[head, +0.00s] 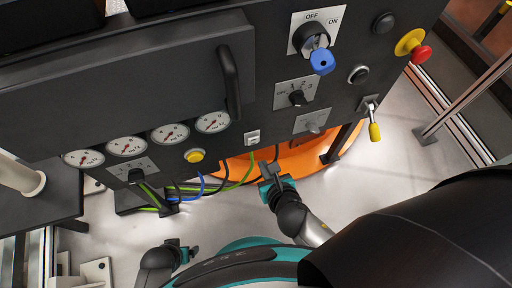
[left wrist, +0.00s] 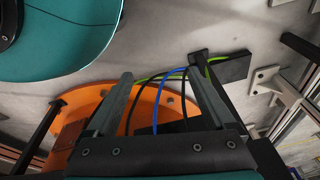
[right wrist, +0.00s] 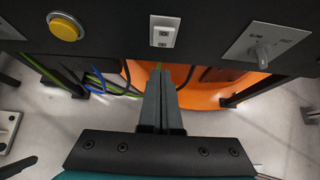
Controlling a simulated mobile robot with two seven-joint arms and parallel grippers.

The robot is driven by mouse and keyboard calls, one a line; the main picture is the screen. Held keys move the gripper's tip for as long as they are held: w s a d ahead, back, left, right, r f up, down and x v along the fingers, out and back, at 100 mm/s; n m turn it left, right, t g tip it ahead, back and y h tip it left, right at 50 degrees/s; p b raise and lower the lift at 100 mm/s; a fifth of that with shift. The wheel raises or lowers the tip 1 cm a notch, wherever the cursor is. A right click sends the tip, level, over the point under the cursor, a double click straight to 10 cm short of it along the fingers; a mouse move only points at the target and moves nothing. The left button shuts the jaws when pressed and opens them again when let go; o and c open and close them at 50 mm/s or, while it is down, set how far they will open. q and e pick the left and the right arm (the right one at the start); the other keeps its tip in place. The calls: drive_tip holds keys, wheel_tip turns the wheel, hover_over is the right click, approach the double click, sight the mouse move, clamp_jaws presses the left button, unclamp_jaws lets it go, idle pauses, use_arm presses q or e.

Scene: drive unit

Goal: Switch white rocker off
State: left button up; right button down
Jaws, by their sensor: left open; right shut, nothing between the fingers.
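The white rocker (head: 252,137) is a small white switch on the lower part of the dark panel, right of the yellow button. It also shows in the right wrist view (right wrist: 163,33), upright near the top centre. My right gripper (head: 266,168) is shut and empty, just below the rocker in the head view and apart from it. In the right wrist view its closed fingers (right wrist: 160,72) point up toward the rocker. My left gripper (head: 192,250) is low in the head view, away from the panel. In the left wrist view its fingers (left wrist: 160,85) are spread, with nothing between them.
The panel carries a yellow button (head: 195,156), a blue key (head: 321,61), a selector knob (head: 297,98), a grey switch (head: 314,127), a yellow-tipped lever (head: 375,131) and a red emergency button (head: 421,54). Cables (head: 213,188) hang below. An orange round base (head: 300,158) stands under the panel.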

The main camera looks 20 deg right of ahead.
sight(251, 142)
use_arm(q)
drive_tip(key=w+d+r+b, duration=0.1)
drive_tip(key=w+r+b, duration=0.1)
drive_tip(key=r, duration=0.3)
drive_tip(key=shift+w+d+r+b, duration=0.25)
drive_tip(key=shift+w+d+b, duration=0.15)
drive_tip(key=shift+w, duration=0.1)
use_arm(e)
drive_tip(key=shift+w+a+f, duration=0.1)
drive_tip(key=shift+w+f, duration=0.2)
drive_tip(key=shift+w, duration=0.95)
drive_tip(key=shift+w+f, duration=0.35)
drive_tip(key=shift+w, duration=0.9)
drive_tip(key=shift+w+a+f, duration=0.1)
drive_tip(key=shift+w+f, duration=0.2)
drive_tip(key=shift+w, duration=0.95)
drive_tip(key=p, duration=0.3)
drive_tip(key=shift+w+a+r+g+p, duration=0.15)
drive_tip(key=shift+w+r+g+p, duration=0.05)
drive_tip(key=shift+w+g+p, duration=0.2)
drive_tip(key=shift+f, duration=0.1)
use_arm(q)
drive_tip(key=s+a+f, duration=0.2)
drive_tip(key=s+f, duration=0.1)
drive_tip(key=f, duration=0.3)
drive_tip(key=shift+a, duration=0.2)
drive_tip(key=shift+s, duration=0.1)
